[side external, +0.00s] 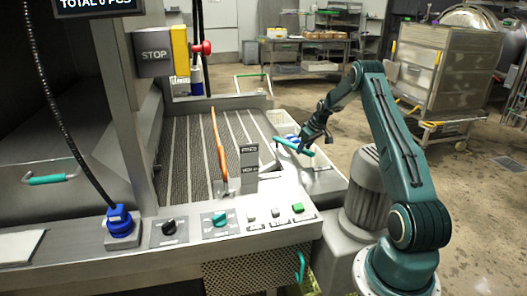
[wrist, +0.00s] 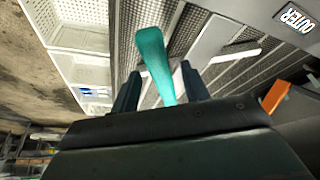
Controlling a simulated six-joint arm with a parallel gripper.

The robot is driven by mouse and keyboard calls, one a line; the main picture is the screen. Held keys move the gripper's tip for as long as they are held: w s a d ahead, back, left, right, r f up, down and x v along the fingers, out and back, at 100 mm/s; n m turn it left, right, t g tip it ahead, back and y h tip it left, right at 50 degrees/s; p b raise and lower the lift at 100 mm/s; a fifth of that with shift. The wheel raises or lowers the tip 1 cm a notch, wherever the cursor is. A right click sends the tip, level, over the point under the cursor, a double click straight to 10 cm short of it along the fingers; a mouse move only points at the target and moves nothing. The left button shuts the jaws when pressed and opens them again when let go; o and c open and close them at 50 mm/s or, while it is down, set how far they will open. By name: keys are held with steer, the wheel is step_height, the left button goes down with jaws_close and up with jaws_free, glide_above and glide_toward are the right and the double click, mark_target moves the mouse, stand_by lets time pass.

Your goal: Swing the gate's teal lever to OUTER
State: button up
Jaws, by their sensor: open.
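The teal lever (side external: 293,147) is a slim bar at the right side of the conveyor in the side view. In the wrist view the teal lever (wrist: 154,55) runs up between my two fingers, wider at its far end. My gripper (side external: 307,138) is at the lever in the side view; in the wrist view my gripper (wrist: 160,85) is open, with a finger on each side of the lever. I cannot tell whether either finger touches it. An OUTER label (wrist: 295,20) shows at the wrist view's top right. The lever's pivot is not clearly visible.
An orange lever (side external: 217,145) stands over the slatted conveyor (side external: 180,150), left of a dark label post (side external: 249,160). A front panel carries knobs and buttons, including a green button (side external: 298,208). A white crate (wrist: 85,30) lies beyond the lever.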

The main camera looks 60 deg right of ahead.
jaws_close()
steer(key=shift+a, duration=0.1)
stand_by(0.3)
steer(key=w+a+m, duration=0.1)
steer(key=a+m, duration=0.1)
steer(key=w+a+m+h, duration=0.1)
steer(key=w+a+m, duration=0.1)
steer(key=a, duration=0.1)
steer(key=w+a+m+g+h, duration=0.1)
steer(key=w+a+m, duration=0.1)
steer(key=shift+a+m, duration=0.3)
steer(key=shift+m, duration=0.1)
steer(key=shift+w+a+m+g+h, duration=0.25)
steer(key=shift+w+a+m, duration=0.15)
steer(key=shift+w+m, duration=0.2)
steer(key=shift+w+a+m+g+h, duration=0.15)
steer(key=shift+w+a+m+g, duration=0.1)
steer(key=shift+w+a+m, duration=0.25)
steer(key=shift+w+d, duration=0.1)
jaws_free()
